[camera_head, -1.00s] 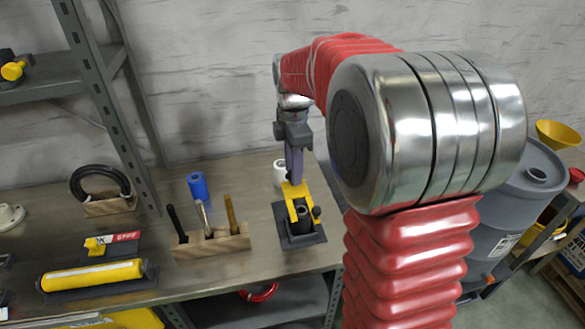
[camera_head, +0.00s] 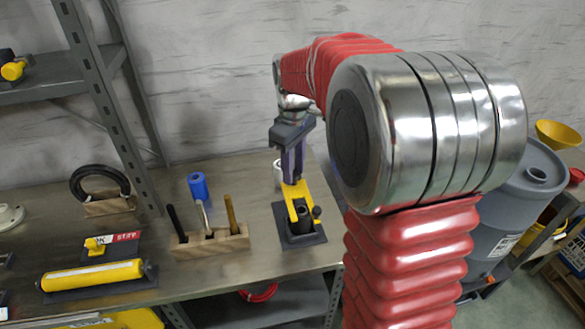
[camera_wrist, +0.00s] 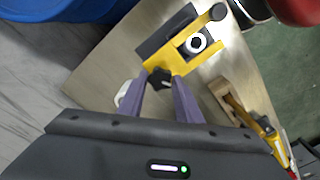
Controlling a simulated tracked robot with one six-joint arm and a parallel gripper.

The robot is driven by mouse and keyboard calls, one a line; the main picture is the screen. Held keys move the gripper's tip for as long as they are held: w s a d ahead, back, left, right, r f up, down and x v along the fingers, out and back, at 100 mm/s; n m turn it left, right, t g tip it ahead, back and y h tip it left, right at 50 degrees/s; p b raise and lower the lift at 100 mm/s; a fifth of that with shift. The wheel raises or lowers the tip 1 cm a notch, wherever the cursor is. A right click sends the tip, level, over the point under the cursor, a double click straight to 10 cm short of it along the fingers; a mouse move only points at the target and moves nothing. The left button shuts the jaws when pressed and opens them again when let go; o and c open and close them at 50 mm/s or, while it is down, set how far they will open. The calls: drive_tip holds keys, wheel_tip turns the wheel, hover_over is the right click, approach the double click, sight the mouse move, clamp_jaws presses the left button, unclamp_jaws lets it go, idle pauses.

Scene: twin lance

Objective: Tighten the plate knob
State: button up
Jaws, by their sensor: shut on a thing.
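A yellow fixture (camera_head: 297,204) stands on a dark base plate (camera_head: 303,239) on the bench; it also shows in the wrist view (camera_wrist: 213,62). A black lobed knob (camera_wrist: 160,79) sits at the fixture's near end in the wrist view. My gripper (camera_wrist: 162,78), with purple fingers, is shut on this knob, one finger on each side. In the head view my gripper (camera_head: 293,180) points down at the back of the fixture and the knob is hidden. A small black ball handle (camera_head: 317,212) sticks out at the fixture's right side.
A wooden block (camera_head: 210,241) with upright tools stands left of the fixture. A white cup-like thing (camera_head: 278,172) is close behind it, partly hidden. A yellow cylinder (camera_head: 92,275) lies farther left. A grey barrel (camera_head: 510,215) stands at the right.

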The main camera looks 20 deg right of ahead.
drive_tip(key=m, duration=0.7)
drive_tip(key=shift+w+r, duration=0.1)
drive_tip(key=m, duration=0.6)
drive_tip(key=shift+m, duration=0.4)
drive_tip(key=m, duration=0.5)
drive_tip(key=shift+m, duration=2.5)
drive_tip(key=o, duration=1)
drive_tip(key=shift+o, duration=0.2)
